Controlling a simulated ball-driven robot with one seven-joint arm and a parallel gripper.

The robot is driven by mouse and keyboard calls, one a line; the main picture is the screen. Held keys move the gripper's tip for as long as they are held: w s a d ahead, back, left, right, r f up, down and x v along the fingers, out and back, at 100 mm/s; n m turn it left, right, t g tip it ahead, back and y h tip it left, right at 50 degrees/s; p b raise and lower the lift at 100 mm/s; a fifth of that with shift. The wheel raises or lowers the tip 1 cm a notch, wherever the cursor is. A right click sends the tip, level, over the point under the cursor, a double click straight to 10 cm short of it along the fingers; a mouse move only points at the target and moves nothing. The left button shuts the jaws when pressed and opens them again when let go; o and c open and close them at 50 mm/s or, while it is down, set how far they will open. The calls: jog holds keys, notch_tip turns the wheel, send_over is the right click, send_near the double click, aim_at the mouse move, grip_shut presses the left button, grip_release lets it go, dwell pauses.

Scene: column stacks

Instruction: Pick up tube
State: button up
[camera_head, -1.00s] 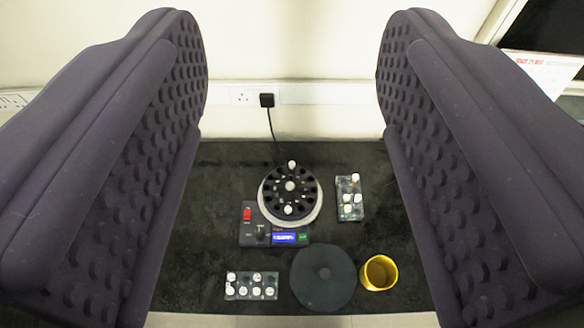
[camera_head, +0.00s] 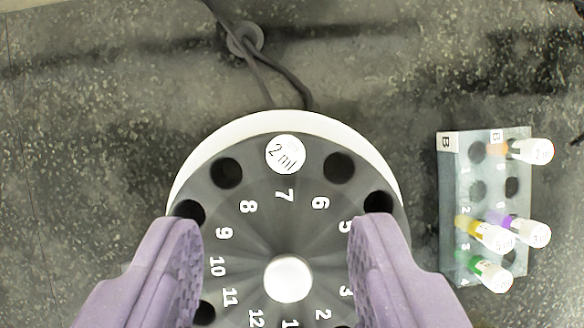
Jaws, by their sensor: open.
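A tube with a white cap marked "2 ml" (camera_head: 285,154) sits in the far hole of the dark round rotor (camera_head: 262,225), by the number 7. My gripper (camera_head: 277,225) is open, its two purple padded fingers standing apart over the left and right sides of the rotor. The tube cap lies ahead of the fingertips, between their lines, and nothing is between the fingers except the rotor below. Several more capped tubes, such as the green one (camera_head: 492,274), stand in the clear rack B (camera_head: 447,185) at the right. The near part of the rotor is out of frame.
The rotor has a white outer rim (camera_head: 240,130) and a pale central knob (camera_head: 288,279). A dark cable (camera_head: 285,80) runs from the top to behind the rotor. The speckled dark bench (camera_head: 90,130) is clear at the left.

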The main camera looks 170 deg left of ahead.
aim_at(285, 161)
jog(key=b+x, duration=0.3)
jog(key=x, duration=0.4)
jog(key=shift+s+d+f, duration=0.1)
jog(key=shift+d+f, duration=0.05)
jog(key=shift+d, duration=0.05)
jog(key=shift+s, duration=0.1)
jog(key=shift+c, duration=0.4)
grip_shut()
